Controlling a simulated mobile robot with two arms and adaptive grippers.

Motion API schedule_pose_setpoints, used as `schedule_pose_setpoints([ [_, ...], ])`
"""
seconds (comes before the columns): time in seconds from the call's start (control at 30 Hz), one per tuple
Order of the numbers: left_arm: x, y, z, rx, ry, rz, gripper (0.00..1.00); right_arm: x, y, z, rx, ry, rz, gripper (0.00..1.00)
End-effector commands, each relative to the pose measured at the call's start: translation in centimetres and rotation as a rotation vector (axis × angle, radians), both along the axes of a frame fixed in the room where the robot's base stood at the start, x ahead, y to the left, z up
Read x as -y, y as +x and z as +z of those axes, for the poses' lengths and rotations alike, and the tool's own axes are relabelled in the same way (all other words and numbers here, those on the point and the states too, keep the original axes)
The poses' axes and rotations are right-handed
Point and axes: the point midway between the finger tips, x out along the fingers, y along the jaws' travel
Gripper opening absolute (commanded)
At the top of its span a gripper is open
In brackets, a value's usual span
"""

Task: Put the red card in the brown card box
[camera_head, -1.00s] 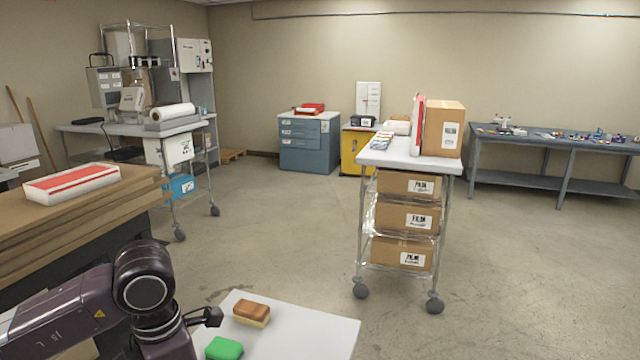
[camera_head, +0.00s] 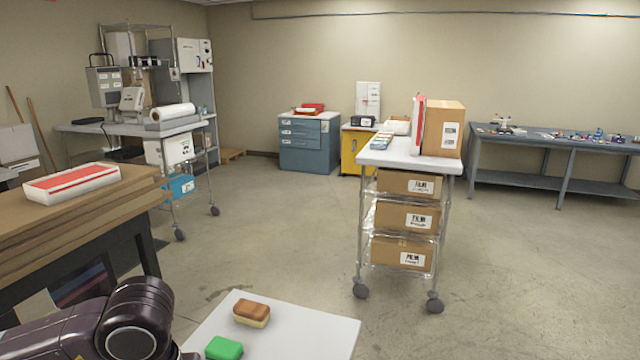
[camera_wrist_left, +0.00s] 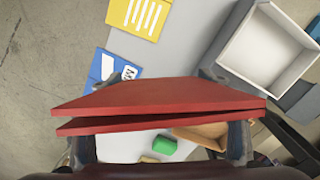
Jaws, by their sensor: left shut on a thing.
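In the left wrist view, the red card (camera_wrist_left: 165,97) spans the middle as a red slab with a gap along its near edge. My left gripper (camera_wrist_left: 165,84) is shut on it, with dark fingers at both sides and the card held above a pale tabletop. A tan-brown piece (camera_wrist_left: 208,131) shows partly behind the card; I cannot tell whether it is the brown card box. In the head view, a block with a brown top and cream base (camera_head: 251,313) sits on the white table (camera_head: 310,335). My left gripper is outside the head view. My right gripper is not in view.
A green block (camera_head: 223,348) is beside the brown-topped block. The wrist view shows a yellow card (camera_wrist_left: 140,14), a blue card (camera_wrist_left: 108,70) and an open grey-white box (camera_wrist_left: 262,50). A cart (camera_head: 400,155) with cartons stands ahead; a brown bench (camera_head: 100,205) is at left.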

Motion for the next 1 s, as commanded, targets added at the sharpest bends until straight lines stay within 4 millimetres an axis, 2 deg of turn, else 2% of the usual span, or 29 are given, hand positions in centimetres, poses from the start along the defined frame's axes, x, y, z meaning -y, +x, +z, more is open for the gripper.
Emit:
schedule_pose_setpoints([
  [0.2, 0.1, -0.6, -0.1, -0.002, 0.000, -0.171, 0.47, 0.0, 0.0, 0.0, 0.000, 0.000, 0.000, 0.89],
  [0.53, 0.1, -0.6, -0.1, -0.002, 0.000, -0.187, 0.47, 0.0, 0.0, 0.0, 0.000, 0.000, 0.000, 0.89],
  [0.63, 0.0, 0.0, 0.1, -0.002, 0.000, -0.169, 0.47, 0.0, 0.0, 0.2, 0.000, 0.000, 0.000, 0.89],
  [0.77, -0.7, 2.5, 0.6, -0.003, 0.000, -0.095, 0.47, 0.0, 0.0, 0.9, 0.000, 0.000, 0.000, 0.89],
  [0.83, -1.6, 4.6, 0.9, -0.004, -0.001, -0.028, 0.47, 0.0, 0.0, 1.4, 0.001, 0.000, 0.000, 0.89],
  [1.0, -5.6, 10.3, 1.1, -0.007, -0.001, 0.175, 0.47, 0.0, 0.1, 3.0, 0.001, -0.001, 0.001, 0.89],
])
